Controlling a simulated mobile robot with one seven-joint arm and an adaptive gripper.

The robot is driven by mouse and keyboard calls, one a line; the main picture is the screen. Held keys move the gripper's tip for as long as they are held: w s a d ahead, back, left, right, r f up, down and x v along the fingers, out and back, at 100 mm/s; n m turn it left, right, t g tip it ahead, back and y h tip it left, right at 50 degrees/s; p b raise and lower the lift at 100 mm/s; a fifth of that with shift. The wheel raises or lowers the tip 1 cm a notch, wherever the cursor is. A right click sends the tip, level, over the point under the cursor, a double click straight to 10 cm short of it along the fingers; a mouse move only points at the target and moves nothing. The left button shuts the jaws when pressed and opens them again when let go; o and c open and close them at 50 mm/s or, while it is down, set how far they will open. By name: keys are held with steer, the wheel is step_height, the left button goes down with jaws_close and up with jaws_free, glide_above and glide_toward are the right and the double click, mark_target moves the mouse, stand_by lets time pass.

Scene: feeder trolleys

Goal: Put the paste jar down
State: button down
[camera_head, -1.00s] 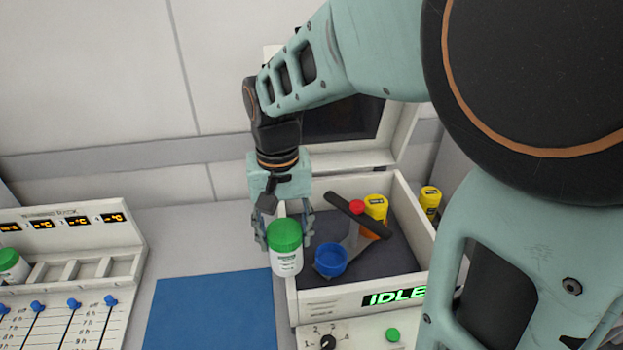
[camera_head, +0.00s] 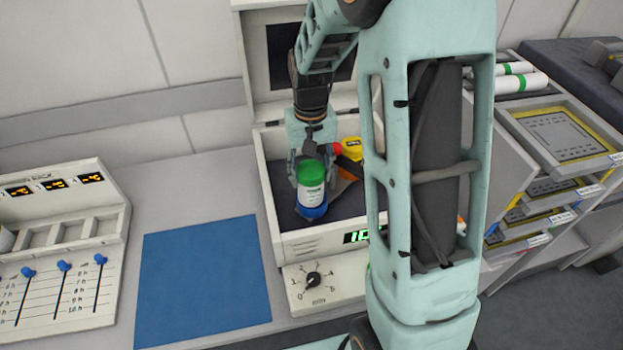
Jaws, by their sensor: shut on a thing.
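The paste jar (camera_head: 312,185) is white with a green lid and a printed label. It is upright in my gripper (camera_head: 308,172), which is shut on it. The jar is over or in the blue round cup (camera_head: 310,211) inside the white open-topped machine (camera_head: 285,243); I cannot tell whether its base touches the cup. The jar hides most of the cup. My arm covers the right part of the machine.
A blue mat (camera_head: 203,280) lies clear on the bench to the left. A rack with displays and sliders (camera_head: 62,240) stands at far left. The machine's raised lid (camera_head: 255,65) is behind my gripper. Trolleys with trays (camera_head: 560,135) stand at right.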

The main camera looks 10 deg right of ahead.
steer(key=shift+w+d+f, duration=0.1)
steer(key=shift+f, duration=0.8)
steer(key=shift+w+d+f, duration=0.1)
steer(key=shift+f, duration=0.75)
steer(key=shift+f, duration=0.1)
steer(key=c, duration=1)
jaws_free()
steer(key=shift+f, duration=0.1)
steer(key=shift+o, duration=0.2)
step_height(320, 180, up, 12)
steer(key=shift+r, duration=0.2)
steer(key=shift+s+f, duration=0.1)
steer(key=shift+f, duration=0.05)
